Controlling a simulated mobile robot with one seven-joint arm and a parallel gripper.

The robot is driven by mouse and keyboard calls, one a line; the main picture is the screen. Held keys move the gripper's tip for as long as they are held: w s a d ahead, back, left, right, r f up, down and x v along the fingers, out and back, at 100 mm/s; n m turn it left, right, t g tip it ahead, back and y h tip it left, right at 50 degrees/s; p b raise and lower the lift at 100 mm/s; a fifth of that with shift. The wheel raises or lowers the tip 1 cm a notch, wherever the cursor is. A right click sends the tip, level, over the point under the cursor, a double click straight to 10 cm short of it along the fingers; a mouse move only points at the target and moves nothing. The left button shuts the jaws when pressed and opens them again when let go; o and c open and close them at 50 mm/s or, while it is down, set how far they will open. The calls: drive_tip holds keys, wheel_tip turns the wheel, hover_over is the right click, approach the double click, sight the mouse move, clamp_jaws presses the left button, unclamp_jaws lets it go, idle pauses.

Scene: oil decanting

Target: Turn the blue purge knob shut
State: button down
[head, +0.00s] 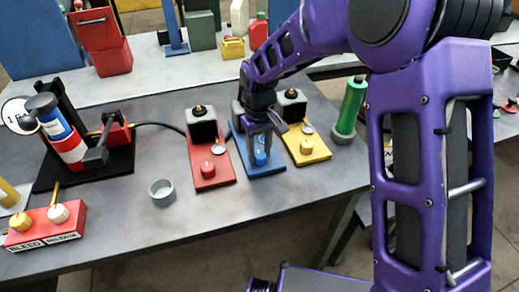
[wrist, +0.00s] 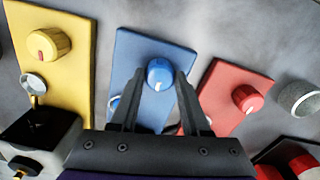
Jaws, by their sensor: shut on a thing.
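The blue purge knob (wrist: 158,72) sits on a blue plate (wrist: 180,45), with a white mark on its face. In the head view the knob (head: 260,157) shows below my gripper (head: 262,140), which points down over the blue plate (head: 268,170). In the wrist view my gripper's fingers (wrist: 159,75) stand on either side of the knob, shut on it. The back part of the blue plate is partly hidden by the gripper.
A red plate with a red knob (head: 207,168) stands close on the left, and a yellow plate with a yellow knob (head: 306,146) close on the right. A green cylinder (head: 351,105) stands further right.

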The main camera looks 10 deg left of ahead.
sight(260, 154)
idle(0.4)
drive_tip(key=shift+c, duration=1.9)
unclamp_jaws()
wheel_tip(260, 154, up, 17)
drive_tip(key=p, duration=0.2)
drive_tip(key=shift+r, duration=0.2)
